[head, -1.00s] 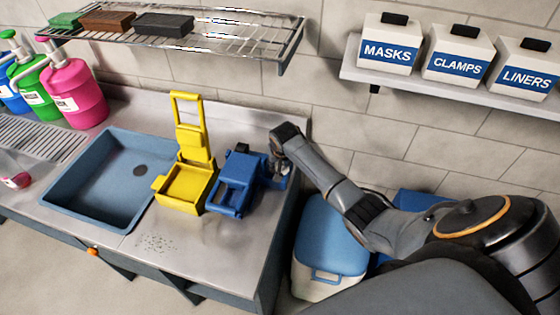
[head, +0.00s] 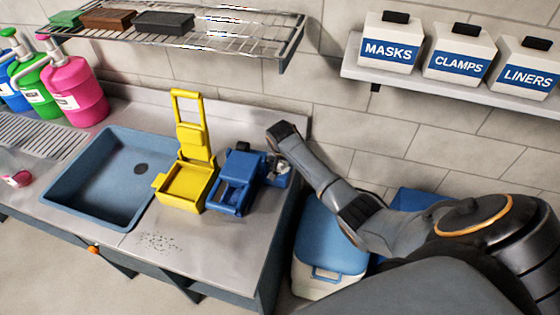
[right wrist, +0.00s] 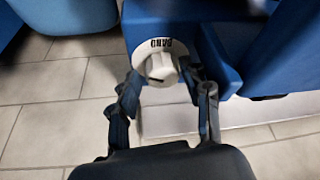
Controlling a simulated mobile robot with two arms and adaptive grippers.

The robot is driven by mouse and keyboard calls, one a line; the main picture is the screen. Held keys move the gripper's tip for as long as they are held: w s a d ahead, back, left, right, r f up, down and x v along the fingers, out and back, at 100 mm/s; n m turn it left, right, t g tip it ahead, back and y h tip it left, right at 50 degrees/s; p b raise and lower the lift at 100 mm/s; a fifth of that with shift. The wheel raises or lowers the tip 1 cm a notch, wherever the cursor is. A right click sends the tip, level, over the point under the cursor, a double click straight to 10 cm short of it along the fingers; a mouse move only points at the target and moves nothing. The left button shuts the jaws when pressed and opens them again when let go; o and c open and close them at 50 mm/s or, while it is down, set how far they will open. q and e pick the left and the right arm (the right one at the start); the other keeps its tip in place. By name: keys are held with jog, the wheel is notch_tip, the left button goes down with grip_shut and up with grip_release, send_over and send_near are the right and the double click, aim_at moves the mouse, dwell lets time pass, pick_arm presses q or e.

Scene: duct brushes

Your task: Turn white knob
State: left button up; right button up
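In the right wrist view a white knob (right wrist: 159,66) sits on a white round dial with dark lettering, on the side of a blue device. In the head view the blue device (head: 235,183) stands on the counter right of a yellow one. My right gripper (right wrist: 160,80) is open, with one finger on each side of the knob. The fingertips are close to the knob's edges; I cannot tell whether they touch it. In the head view my right gripper (head: 279,172) is at the blue device's right side, small and partly hidden. My left gripper is out of view.
A yellow device (head: 184,187) with a raised handle stands next to a blue sink (head: 75,200). A wire rack (head: 225,35) with several blocks hangs above. A blue-lidded cooler (head: 330,248) stands on the floor below my right arm.

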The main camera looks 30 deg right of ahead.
jog(key=shift+w+a+r, duration=0.1)
jog(key=shift+a+r, duration=0.15)
jog(key=shift+r, duration=0.35)
jog(key=d+v, duration=0.1)
jog(key=v, duration=0.5)
jog(key=shift+s+a+r, duration=0.25)
jog(key=shift+s+a, duration=0.1)
jog(key=shift+s, duration=0.15)
